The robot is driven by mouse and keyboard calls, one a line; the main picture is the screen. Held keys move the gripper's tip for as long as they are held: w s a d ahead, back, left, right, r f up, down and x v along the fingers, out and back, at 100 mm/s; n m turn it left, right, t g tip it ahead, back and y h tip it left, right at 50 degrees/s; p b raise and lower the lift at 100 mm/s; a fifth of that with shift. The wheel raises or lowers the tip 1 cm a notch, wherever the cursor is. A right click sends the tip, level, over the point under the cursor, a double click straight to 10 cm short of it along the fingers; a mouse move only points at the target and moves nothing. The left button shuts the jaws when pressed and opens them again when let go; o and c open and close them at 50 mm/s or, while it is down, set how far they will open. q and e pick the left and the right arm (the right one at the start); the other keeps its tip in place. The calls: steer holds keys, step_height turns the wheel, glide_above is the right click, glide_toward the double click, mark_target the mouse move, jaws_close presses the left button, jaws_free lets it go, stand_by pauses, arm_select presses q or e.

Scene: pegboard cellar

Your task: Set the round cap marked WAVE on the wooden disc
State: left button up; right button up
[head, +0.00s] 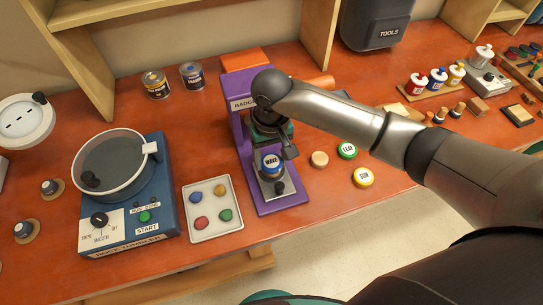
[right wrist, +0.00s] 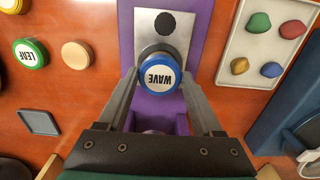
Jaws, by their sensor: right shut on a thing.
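The round blue cap marked WAVE (head: 271,162) is over the metal plate of the purple badge press (head: 282,206); it also shows in the right wrist view (right wrist: 158,76). My right gripper (right wrist: 158,82) is shut on the cap, with a finger on each side. A round grey part of the press shows just behind the cap; I cannot tell whether the cap touches it. The plain wooden disc (head: 319,159) lies bare on the table right of the press; it shows at the left of the wrist view (right wrist: 76,54). My left gripper is not in view.
A green LEAF cap (head: 347,150) and a yellow cap (head: 363,177) lie near the disc. A tray of coloured stones (head: 213,228) and a blue rock tumbler (head: 128,195) stand left of the press. Open table lies in front of the disc.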

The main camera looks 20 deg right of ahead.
steer(key=shift+b, duration=0.35)
stand_by(0.8)
steer(key=shift+f+b, duration=0.7)
steer(key=shift+b, duration=0.4)
stand_by(0.5)
steer(key=shift+b, duration=0.3)
stand_by(0.5)
steer(key=o, duration=1.3)
steer(key=shift+o, duration=0.2)
steer(key=shift+r, duration=0.15)
steer(key=shift+r+p, duration=1.8)
steer(key=shift+r, duration=1.6)
